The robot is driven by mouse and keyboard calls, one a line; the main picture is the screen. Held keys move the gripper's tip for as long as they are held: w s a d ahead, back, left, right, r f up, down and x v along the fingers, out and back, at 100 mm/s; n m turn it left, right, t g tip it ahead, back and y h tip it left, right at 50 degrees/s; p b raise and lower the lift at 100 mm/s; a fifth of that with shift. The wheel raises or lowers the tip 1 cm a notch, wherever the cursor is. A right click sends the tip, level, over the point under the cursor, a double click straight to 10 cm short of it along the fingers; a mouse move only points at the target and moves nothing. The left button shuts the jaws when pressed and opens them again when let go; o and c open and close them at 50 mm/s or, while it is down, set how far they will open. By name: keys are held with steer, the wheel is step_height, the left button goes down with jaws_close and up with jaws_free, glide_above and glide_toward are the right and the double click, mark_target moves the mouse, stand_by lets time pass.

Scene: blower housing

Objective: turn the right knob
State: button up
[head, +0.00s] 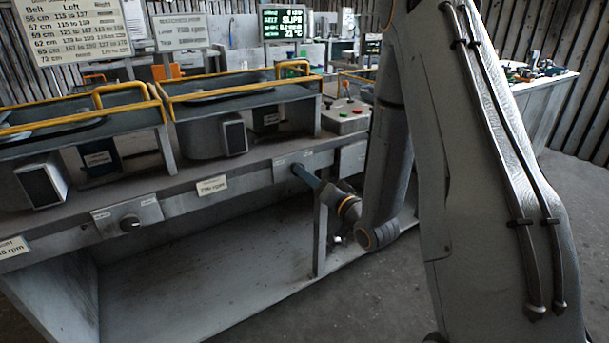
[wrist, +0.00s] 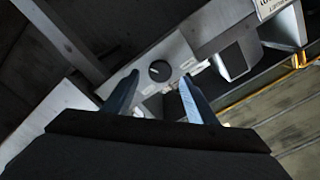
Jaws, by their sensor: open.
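The right knob (wrist: 160,71) is a round dark dial on a light metal plate in the wrist view, with a small pale mark near its lower edge. In the head view the right plate (head: 288,163) shows on the bench front, but my gripper (head: 301,174) hides its knob. My gripper's two blue fingers are spread, and it also shows in the wrist view (wrist: 159,78). The knob appears between the fingertips, with a gap on each side. I cannot tell whether the tips reach around it. The left knob (head: 130,222) is dark, on its own plate.
Two blower housings with yellow-handled guards (head: 240,85) stand on the bench. A label (head: 212,185) sits between the knob plates. A box with red and green buttons (head: 346,113) is at the bench's right end. A bench leg (head: 320,235) stands below my gripper. Lettered boards (head: 72,30) hang behind.

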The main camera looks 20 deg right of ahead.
steer(key=shift+v, duration=2.15)
steer(key=s+a+r+n+g+h+p, duration=0.1)
steer(key=s+r+n+g+h+p, duration=0.1)
steer(key=s+g, duration=0.6)
steer(key=s+a+r+n+g+h+p, duration=0.2)
steer(key=s+g, duration=0.7)
steer(key=s, duration=1)
steer(key=shift+s+r+n+h+p, duration=0.15)
steer(key=shift+r+n+h+p, duration=0.1)
steer(key=shift+n+h+p, duration=0.45)
